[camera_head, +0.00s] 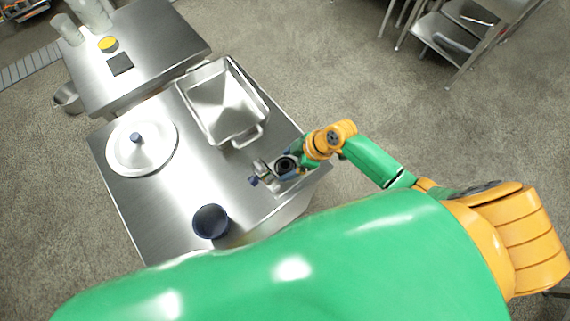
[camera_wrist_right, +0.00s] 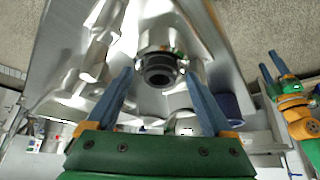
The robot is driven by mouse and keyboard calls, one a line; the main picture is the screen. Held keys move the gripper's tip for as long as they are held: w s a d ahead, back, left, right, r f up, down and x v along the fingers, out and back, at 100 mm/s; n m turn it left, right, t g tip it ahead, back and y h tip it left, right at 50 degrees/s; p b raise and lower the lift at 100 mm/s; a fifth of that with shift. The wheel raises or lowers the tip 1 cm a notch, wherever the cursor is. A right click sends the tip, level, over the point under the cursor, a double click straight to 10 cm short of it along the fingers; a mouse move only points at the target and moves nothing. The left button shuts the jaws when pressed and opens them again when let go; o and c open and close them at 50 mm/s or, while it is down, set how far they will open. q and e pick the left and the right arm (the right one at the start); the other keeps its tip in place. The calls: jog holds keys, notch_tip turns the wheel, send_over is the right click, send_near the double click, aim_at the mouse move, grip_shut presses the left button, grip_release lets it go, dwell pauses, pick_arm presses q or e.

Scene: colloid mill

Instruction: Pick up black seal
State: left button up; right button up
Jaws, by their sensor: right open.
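The black seal (camera_wrist_right: 160,70) shows in the right wrist view as a dark ring at the mouth of a shiny metal part. My right gripper (camera_wrist_right: 159,76) is open, with its two blue fingers either side of the ring in that view. I cannot tell whether they touch it. In the head view my right gripper (camera_head: 283,168) is over the table's right side, partly hiding the metal part there. Another green and orange arm, apparently my left, shows at the right of the wrist view; its gripper (camera_wrist_right: 268,76) is too small to read.
The steel table (camera_head: 165,215) carries a metal tray (camera_head: 190,92), a round lid (camera_head: 118,160) with a blue knob and a dark blue bowl (camera_head: 211,222). A blue knob (camera_head: 253,181) is beside my right gripper. A second table (camera_head: 160,45) stands behind. The table centre is bare.

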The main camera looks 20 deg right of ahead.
grip_shut()
jog(key=shift+r, duration=0.15)
